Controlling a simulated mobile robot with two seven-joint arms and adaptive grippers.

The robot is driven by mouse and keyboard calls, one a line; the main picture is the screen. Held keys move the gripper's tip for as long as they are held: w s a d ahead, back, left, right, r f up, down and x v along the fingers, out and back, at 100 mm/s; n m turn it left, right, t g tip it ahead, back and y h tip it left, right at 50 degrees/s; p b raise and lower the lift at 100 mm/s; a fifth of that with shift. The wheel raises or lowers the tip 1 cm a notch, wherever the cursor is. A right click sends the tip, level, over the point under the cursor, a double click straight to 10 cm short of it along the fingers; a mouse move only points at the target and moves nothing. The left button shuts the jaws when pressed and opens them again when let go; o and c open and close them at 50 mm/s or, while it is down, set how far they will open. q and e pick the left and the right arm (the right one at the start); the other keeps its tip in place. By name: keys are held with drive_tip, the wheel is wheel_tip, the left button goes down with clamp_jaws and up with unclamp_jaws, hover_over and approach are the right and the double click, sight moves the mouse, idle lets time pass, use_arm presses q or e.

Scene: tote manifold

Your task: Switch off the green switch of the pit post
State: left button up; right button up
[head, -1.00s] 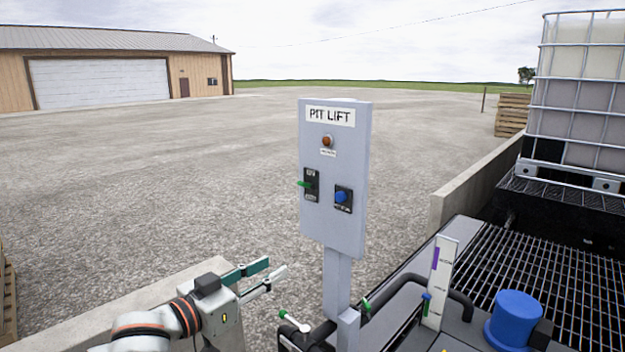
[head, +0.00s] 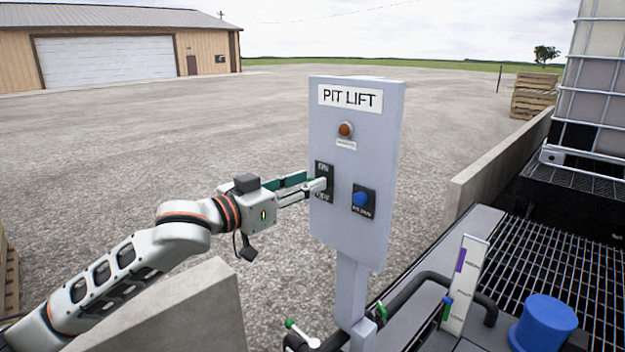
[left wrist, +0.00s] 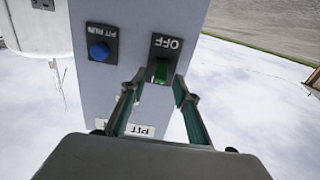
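The pit post is a grey panel (head: 345,235) titled PIT LIFT on a grey pole. Its black switch plate (head: 322,168) reads ON at top and OFF at bottom, partly hidden by my left gripper (head: 318,184). In the left wrist view, which is upside down, the green switch (left wrist: 161,73) sticks out from the plate on the side away from the OFF label. My left gripper (left wrist: 157,92) is open, its green-padded fingers to either side of the switch with gaps visible. Contact cannot be told. My right gripper is not in view.
A blue knob (head: 361,199) on a black plate sits right of the switch, with an orange-brown lamp (head: 345,130) above. Below stand pipes with a green-tipped lever (head: 290,324), a gauge board (head: 464,285) and a blue cap (head: 545,322). A concrete wall (head: 185,315) runs under my left arm.

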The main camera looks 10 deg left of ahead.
use_arm(q)
drive_tip(key=shift+x, duration=1.1)
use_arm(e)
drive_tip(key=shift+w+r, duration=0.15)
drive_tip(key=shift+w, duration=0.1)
use_arm(q)
clamp_jaws()
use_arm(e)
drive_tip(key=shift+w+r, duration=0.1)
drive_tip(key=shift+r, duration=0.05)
